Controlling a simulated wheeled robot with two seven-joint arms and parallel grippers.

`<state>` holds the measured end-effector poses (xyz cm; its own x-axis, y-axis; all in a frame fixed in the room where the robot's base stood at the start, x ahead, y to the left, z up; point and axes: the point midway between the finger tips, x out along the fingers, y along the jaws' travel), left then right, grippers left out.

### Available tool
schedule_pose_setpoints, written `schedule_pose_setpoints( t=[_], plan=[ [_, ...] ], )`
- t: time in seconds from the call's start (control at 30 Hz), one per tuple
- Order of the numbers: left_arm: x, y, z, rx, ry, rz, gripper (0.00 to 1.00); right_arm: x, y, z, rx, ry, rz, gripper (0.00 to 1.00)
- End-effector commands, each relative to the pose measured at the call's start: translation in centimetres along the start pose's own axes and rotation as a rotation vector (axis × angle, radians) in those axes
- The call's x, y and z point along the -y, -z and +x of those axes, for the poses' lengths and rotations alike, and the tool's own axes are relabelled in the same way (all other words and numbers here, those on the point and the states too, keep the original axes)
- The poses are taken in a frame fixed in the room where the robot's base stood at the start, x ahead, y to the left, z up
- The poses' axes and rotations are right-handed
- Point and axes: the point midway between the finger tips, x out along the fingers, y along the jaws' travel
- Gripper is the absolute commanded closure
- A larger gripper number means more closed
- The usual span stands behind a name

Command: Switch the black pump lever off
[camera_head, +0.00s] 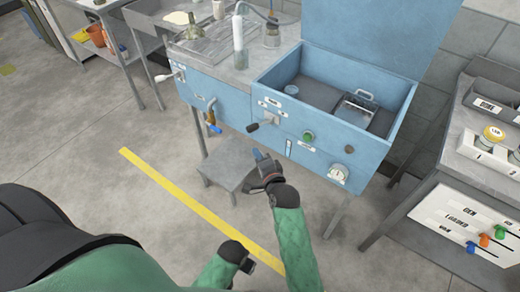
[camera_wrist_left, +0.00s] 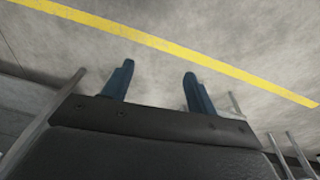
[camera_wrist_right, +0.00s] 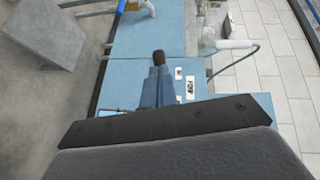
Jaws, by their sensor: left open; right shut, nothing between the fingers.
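The black pump lever (camera_head: 252,127) sticks out from the blue cabinet front, its round black knob pointing left and outward. In the right wrist view the black knob (camera_wrist_right: 159,57) shows just beyond my fingertips; I cannot tell whether they touch it. My right gripper (camera_head: 258,154) is shut and empty, below the lever in the head view. Its blue fingers (camera_wrist_right: 158,82) are together in the right wrist view. My left gripper (camera_head: 248,264) is low over the floor, away from the cabinet. In the left wrist view this gripper (camera_wrist_left: 158,78) is open and empty.
The blue cabinet (camera_head: 228,98) has a raised lid, a green knob (camera_head: 308,136) and a white dial (camera_head: 338,174) right of the lever. A low grey stool (camera_head: 226,170) stands below. Floor in front is free.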

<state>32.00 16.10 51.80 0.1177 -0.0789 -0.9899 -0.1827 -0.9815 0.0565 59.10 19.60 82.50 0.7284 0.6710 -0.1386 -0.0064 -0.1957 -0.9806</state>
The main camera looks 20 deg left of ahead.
Motion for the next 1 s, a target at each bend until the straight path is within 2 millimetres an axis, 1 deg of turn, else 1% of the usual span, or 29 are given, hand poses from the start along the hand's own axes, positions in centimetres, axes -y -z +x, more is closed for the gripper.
schedule_pose_setpoints(
  t=[0.1, 0.2, 0.33, 0.5, 1.0],
  plan=[
    [-0.2, 0.4, -1.4, -0.003, -0.002, 0.000, 0.42, 0.0, -0.9, -1.3, -0.001, 0.002, 0.002, 1.00],
    [-0.3, 0.7, -2.4, -0.004, -0.004, 0.000, 0.42, 0.1, -1.4, -2.0, 0.000, 0.001, 0.001, 1.00],
    [-0.3, 0.8, -3.1, -0.005, -0.005, 0.000, 0.42, 0.3, -1.8, -2.6, -0.001, 0.001, -0.001, 1.00],
    [-0.4, 0.8, -3.4, -0.004, -0.005, 0.000, 0.42, 0.4, -1.9, -2.8, -0.001, 0.001, -0.001, 1.00],
    [-0.3, 1.0, -3.5, -0.007, -0.004, 0.000, 0.42, 0.4, -1.9, -2.8, -0.001, 0.001, -0.009, 1.00]
  ],
)
